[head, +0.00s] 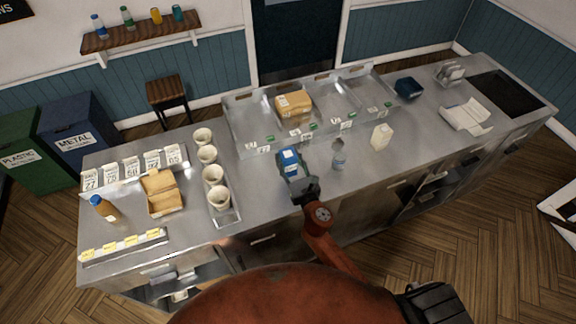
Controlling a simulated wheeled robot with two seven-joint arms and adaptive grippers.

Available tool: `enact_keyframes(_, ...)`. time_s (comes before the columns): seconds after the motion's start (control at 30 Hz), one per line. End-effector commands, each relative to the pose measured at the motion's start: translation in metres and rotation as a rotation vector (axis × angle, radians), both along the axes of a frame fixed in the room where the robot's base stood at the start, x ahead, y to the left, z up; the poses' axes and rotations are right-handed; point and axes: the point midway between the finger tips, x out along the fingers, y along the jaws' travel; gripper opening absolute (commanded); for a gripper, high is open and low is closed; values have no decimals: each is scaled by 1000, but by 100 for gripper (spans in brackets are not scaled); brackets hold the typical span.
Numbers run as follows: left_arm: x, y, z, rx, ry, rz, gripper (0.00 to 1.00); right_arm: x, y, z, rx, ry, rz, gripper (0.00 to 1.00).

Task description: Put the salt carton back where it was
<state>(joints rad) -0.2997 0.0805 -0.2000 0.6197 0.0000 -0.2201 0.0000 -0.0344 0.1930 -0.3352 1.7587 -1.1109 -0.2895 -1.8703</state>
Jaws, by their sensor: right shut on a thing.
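My right gripper (295,177) reaches over the counter from the front and is shut on a blue and white carton (289,157), which looks like the salt carton. Its lower part is partly hidden by the gripper, and I cannot tell whether it touches the counter. It is in front of the glass-fronted shelf unit.
A clear bottle (338,156) stands just right of the gripper, with a cream carton (381,136) farther right. Cups in a tray (229,217) stand to the left. A cardboard box (294,104) sits behind. The steel counter (365,173) is bare near the front.

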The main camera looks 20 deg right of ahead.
Motion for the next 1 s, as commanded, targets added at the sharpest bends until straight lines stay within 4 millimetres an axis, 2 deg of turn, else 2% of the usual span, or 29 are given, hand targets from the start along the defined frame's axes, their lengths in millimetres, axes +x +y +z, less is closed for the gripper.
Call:
enact_keyframes(0.3, -1, 0, -17, 0, 2, 0, 40, 20, -5, -26, 3, -2, 0, 13)
enact_keyframes(0.4, -3, 0, -27, 0, 4, 0, 40, 18, -5, -44, 4, 0, -1, 13)
enact_keyframes(0.5, -3, -1, -31, -2, 4, 1, 40, 19, -5, -51, 3, -2, 0, 13)
enact_keyframes(0.93, -3, -1, -35, -1, 5, 1, 40, 18, -5, -55, -1, -3, 2, 13)
enact_keyframes(0.97, -3, -1, -35, -1, 5, 1, 40, 18, -5, -56, -1, -1, 1, 41)
enact_keyframes(1.0, -3, -1, -34, -2, 4, 1, 40, 18, -5, -55, -1, -1, 1, 43)
